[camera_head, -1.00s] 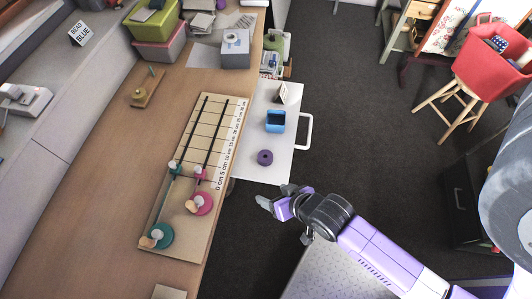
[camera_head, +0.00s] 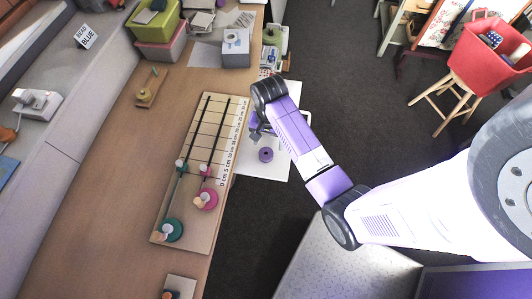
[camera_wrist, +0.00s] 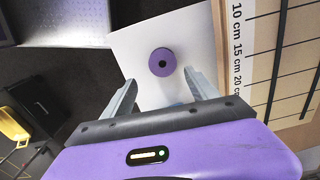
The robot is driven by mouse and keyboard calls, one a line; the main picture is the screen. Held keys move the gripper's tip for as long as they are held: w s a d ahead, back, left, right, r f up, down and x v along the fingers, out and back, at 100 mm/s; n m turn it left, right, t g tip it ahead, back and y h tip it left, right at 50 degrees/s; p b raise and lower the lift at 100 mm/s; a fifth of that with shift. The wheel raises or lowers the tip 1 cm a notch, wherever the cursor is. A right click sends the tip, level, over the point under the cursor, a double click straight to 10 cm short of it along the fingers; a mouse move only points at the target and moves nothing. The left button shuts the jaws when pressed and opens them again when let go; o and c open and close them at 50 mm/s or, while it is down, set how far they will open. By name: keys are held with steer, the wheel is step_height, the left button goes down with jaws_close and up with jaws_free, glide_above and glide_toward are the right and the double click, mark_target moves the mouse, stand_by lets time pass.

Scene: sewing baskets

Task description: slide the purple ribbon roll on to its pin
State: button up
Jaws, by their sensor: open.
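The purple ribbon roll (camera_head: 265,155) lies flat on a white shelf (camera_head: 273,173) beside the bench, its round hole facing up. In the wrist view the roll (camera_wrist: 154,55) is ahead of and between the two grey fingers. My gripper (camera_head: 257,130) is open and empty above the shelf, just beyond the roll in the head view; the fingers also show apart in the wrist view (camera_wrist: 163,88). A small wooden board with an upright peg (camera_head: 150,85) stands on the bench at the left. I cannot tell which pin belongs to the purple roll.
Another small board (camera_head: 181,282) shows at the bottom edge. A grey box (camera_head: 236,55) stands at the back. The shelf around the roll is clear.

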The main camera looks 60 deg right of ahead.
mark_target(266, 152)
steer(key=f, duration=0.4)
steer(key=a+f, duration=0.1)
steer(key=f, duration=0.1)
steer(key=shift+w+f, duration=0.15)
steer(key=shift+f, duration=0.25)
steer(key=shift+c, duration=0.2)
steer(key=c, duration=1.4)
steer(key=shift+r, duration=0.1)
